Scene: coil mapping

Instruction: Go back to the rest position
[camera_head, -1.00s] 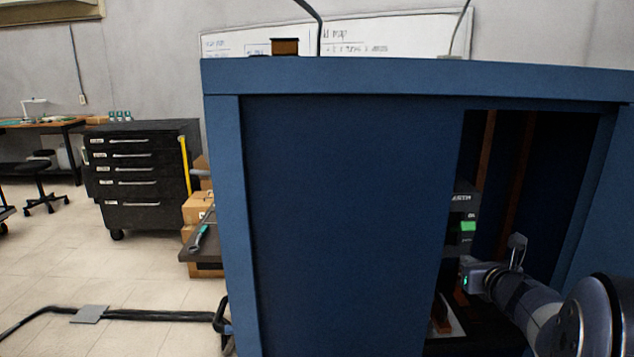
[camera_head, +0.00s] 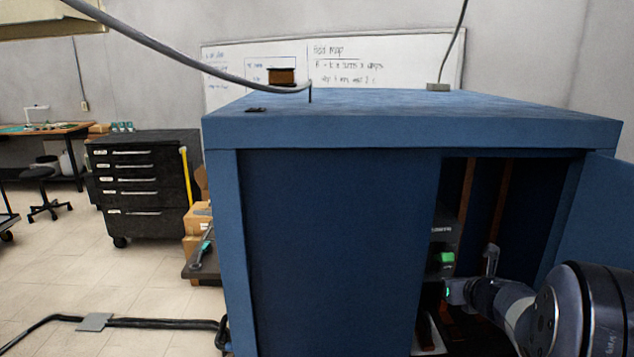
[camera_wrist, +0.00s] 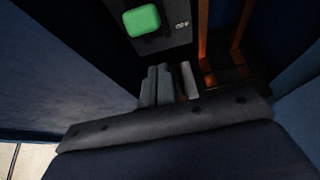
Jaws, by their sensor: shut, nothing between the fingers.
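My gripper (camera_wrist: 168,86) shows in the wrist view with its grey fingers together and nothing between them. In the head view my arm reaches from the lower right into the open bay of a blue cabinet (camera_head: 330,230). The fingers cannot be made out there. A dark unit with a green button (camera_head: 447,258) stands inside the bay, just above my wrist. The green button also shows in the wrist view (camera_wrist: 142,20), beyond the fingers and apart from them.
The cabinet's open door (camera_head: 600,215) is at the right, close to my arm. Brown upright strips (camera_head: 502,200) run inside the bay. A coil (camera_head: 282,77) shows above the cabinet's top. A black drawer cabinet (camera_head: 140,185) and a floor cable (camera_head: 160,319) are at left.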

